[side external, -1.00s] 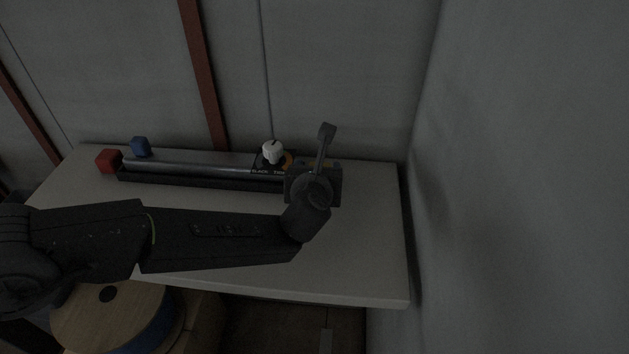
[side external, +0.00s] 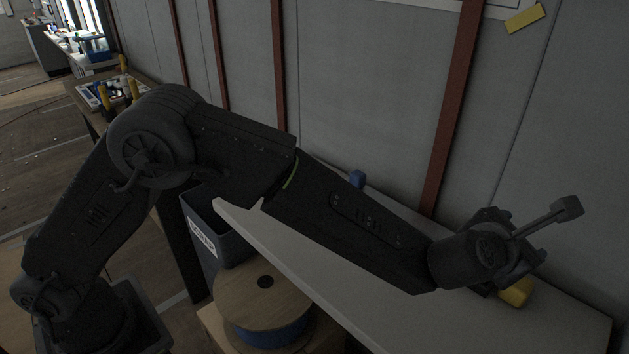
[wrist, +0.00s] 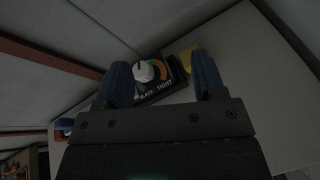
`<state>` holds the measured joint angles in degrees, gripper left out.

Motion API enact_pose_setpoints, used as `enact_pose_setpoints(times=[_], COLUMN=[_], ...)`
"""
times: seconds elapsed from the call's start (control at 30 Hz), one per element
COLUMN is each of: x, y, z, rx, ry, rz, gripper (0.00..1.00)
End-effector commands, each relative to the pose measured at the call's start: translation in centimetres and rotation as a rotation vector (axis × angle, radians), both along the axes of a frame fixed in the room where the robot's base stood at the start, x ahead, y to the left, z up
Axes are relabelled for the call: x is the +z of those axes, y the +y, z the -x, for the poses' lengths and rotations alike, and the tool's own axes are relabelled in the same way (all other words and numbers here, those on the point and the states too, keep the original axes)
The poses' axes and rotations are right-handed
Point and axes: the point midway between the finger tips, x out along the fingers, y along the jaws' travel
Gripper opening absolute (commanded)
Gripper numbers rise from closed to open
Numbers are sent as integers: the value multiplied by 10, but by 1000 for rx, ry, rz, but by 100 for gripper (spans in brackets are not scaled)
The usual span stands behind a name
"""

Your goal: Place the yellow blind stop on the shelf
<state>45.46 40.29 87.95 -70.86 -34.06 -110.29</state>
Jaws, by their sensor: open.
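The yellow blind stop (side external: 517,292) shows in the side view below my gripper (side external: 515,262), low at the right part of the pale shelf (side external: 330,275). My gripper covers part of it. In the wrist view the yellow stop (wrist: 187,56) is beyond the fingertips, beside the right finger, which partly covers it. My gripper (wrist: 162,78) is open, with its blue fingers apart. I see nothing held between them. The shelf (wrist: 262,70) also fills the right of the wrist view.
A blue block (side external: 357,179) stands at the shelf's back. A cable spool (side external: 262,305) and a dark bin (side external: 215,235) are below. The wall (side external: 570,130) runs behind the shelf.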

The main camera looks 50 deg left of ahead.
Motion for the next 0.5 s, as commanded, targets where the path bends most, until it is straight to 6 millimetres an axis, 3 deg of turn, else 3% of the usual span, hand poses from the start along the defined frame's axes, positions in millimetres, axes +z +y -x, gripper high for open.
enact_pose_setpoints(times=[0.03, 0.2, 0.33, 0.5], x=[31, 96, 125, 131], y=[22, 85, 139, 212], z=[-3, 17, 52, 118], rx=[-78, -393, -618, -914], ry=[-27, -124, -194, -244], rz=[-86, -478, -807, -1257], gripper=[63, 63, 63, 63])
